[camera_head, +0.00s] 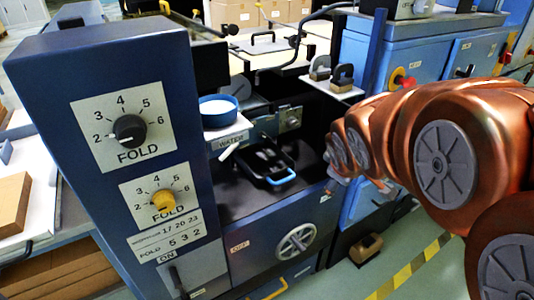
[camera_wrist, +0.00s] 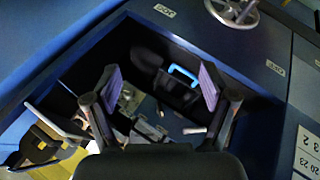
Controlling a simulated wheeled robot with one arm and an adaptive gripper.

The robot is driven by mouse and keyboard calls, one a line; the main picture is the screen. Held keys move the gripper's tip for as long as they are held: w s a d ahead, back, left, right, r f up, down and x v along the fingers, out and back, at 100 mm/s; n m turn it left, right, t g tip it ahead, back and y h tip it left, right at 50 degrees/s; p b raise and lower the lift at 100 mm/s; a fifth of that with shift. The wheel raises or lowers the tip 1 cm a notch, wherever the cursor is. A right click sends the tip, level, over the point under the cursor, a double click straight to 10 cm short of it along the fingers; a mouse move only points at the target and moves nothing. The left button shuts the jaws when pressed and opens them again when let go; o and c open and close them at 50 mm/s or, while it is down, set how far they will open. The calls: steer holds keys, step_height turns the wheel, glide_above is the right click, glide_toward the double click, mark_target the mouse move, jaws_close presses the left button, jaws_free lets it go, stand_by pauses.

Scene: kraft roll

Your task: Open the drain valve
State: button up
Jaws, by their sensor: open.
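No part in view is clearly labelled as the drain valve. In the head view a small white lever (camera_head: 229,152) sits slanted just under a label reading WATER (camera_head: 230,141), below a round blue-rimmed pot (camera_head: 218,110). A small pale bar (camera_wrist: 194,130) shows in the wrist view; I cannot tell whether it is the same lever. My gripper (camera_wrist: 160,85) is open and empty, its two padded fingers spread over the dark recess of the machine. In the head view my arm comes in from the right and the fingers cannot be made out.
A black part with a blue handle (camera_head: 281,180) lies in the recess; the handle also shows in the wrist view (camera_wrist: 183,72). A grey handwheel (camera_head: 296,241) is on the blue front. A blue panel (camera_head: 60,90) with FOLD dials stands left. Recess walls surround my fingers.

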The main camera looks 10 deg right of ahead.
steer(key=w+d+f+n+t+b, duration=0.2)
steer(key=w+n+t+b, duration=0.3)
steer(key=w, duration=0.4)
steer(key=n+t+y+b, duration=0.6)
steer(key=n+y+b, duration=0.2)
steer(key=n+b, duration=1)
glide_toward(268, 137)
steer(key=w, duration=0.1)
steer(key=w+b, duration=0.1)
steer(key=w, duration=0.1)
steer(key=shift+d+f+m, duration=0.15)
steer(key=shift+d+m, duration=0.05)
steer(key=shift+m, duration=0.1)
steer(key=shift+w+a+n+y+b, duration=0.45)
steer(key=shift+w+a+n+y, duration=0.05)
steer(key=shift+w+a, duration=0.15)
steer(key=b+x, duration=0.1)
steer(key=x, duration=0.4)
steer(key=shift+w+f, duration=0.1)
steer(key=shift+w, duration=0.25)
steer(key=shift+w+a, duration=0.15)
steer(key=shift+w, duration=0.2)
